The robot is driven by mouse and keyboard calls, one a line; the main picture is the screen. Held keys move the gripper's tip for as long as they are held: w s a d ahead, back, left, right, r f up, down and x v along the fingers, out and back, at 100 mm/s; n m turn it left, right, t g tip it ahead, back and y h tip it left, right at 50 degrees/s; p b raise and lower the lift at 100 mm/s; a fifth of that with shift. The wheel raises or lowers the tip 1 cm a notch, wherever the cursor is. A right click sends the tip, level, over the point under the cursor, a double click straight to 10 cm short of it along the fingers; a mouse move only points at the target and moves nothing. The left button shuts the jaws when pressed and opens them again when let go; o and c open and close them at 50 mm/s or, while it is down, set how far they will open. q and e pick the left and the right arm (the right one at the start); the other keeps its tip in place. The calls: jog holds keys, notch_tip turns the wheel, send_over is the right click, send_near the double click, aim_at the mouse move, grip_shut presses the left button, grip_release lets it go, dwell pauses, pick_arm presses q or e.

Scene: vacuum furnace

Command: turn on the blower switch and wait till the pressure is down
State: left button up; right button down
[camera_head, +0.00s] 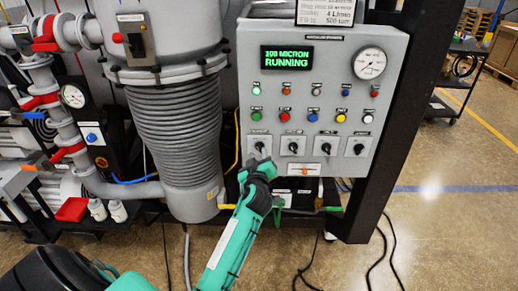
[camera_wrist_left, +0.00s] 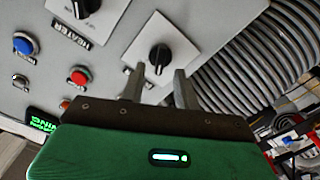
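The grey control panel (camera_head: 335,105) carries a row of black rotary switches on white plates along its lower part. My left gripper (camera_head: 262,162) is at the leftmost rotary switch (camera_head: 259,143), partly covering it. In the left wrist view the gripper (camera_wrist_left: 158,76) is open, with its two fingers apart just below the black knob (camera_wrist_left: 158,57). The knob sits in line with the gap, with nothing held; contact cannot be told. The knob's own label is not readable. The green display (camera_head: 286,58) reads a micron value, seemingly 190, and "RUNNING". My right gripper is not in view.
A round gauge (camera_head: 369,64) and several coloured buttons are on the panel. A ribbed grey bellows column (camera_head: 175,125) stands left of it. In the wrist view a neighbouring switch (camera_wrist_left: 84,8) is labelled "HEATER". Cables (camera_head: 385,240) lie on the floor.

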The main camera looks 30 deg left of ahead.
aim_at(260, 148)
pick_arm(q)
jog(key=shift+x, duration=1.3)
jog(key=shift+c, duration=0.2)
grip_shut()
